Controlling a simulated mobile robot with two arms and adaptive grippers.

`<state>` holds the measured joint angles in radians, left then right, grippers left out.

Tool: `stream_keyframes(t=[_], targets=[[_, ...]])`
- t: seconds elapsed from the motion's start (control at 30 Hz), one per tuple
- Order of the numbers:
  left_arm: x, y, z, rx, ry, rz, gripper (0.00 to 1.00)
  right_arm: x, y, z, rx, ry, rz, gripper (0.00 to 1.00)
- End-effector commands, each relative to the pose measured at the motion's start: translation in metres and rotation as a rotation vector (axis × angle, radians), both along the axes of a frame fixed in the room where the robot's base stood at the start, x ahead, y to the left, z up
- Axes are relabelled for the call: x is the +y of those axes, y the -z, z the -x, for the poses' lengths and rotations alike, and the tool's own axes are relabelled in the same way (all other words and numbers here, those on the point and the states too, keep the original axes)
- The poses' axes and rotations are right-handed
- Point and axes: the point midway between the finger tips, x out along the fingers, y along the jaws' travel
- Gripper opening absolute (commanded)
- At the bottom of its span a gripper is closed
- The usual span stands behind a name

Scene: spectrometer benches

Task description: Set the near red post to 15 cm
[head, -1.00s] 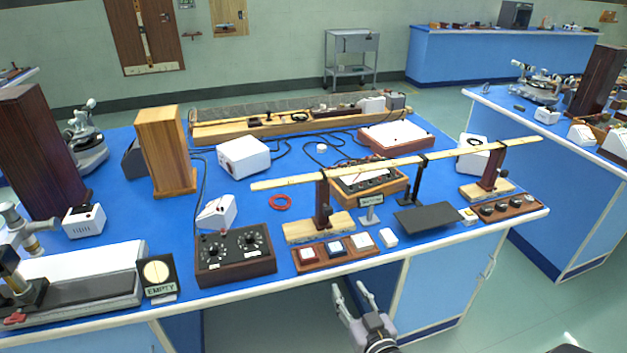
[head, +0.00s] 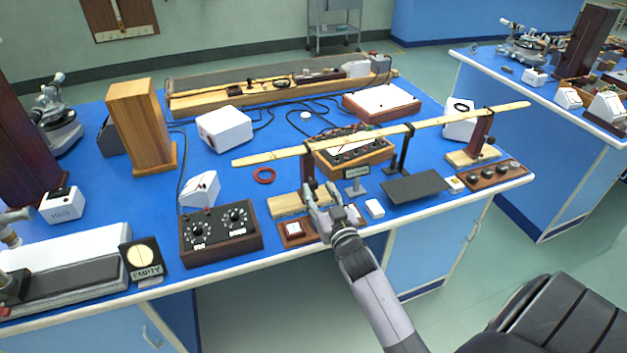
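The near red post (head: 308,169) is dark red-brown and stands upright on a pale wooden base (head: 286,206) near the bench's front edge. It carries the left part of a long pale wooden bar (head: 375,133). A second red post (head: 480,133) holds the bar's right part, and a thin black stand shows between them. My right gripper (head: 320,188) is in front of the near post's lower part, fingers pointing up and apart. It hides the post's foot and part of its base. I cannot tell whether it touches the post. My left gripper is out of view.
A dark control box (head: 220,233) with two dials stands left of the post. A switch panel (head: 294,230), partly hidden by my gripper, lies in front. A small sign (head: 356,172), a black plate (head: 414,187) and a knob panel (head: 490,176) are to the right.

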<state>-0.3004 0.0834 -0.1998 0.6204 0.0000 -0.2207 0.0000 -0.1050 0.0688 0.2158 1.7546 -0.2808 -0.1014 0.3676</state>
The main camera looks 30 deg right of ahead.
Motion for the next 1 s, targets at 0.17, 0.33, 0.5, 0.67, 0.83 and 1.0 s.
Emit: stream_keyframes(t=[0.17,0.33,0.5,0.67,0.83,1.0], targets=[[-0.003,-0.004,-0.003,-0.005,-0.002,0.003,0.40,-0.007,-0.001,-0.029,-0.001,-0.001,-0.002,0.40],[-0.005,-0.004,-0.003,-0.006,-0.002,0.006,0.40,-0.010,0.000,-0.042,0.000,-0.001,-0.001,0.40],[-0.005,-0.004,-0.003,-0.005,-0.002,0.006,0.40,-0.010,0.000,-0.045,0.000,-0.001,-0.001,0.40],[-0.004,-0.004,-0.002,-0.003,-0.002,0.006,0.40,-0.010,0.000,-0.045,0.000,-0.001,-0.001,0.40],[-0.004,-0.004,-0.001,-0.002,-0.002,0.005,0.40,-0.010,0.000,-0.045,0.000,-0.001,-0.001,0.29],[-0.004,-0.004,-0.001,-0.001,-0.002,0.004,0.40,-0.010,0.000,-0.045,0.001,-0.001,-0.001,0.17]])
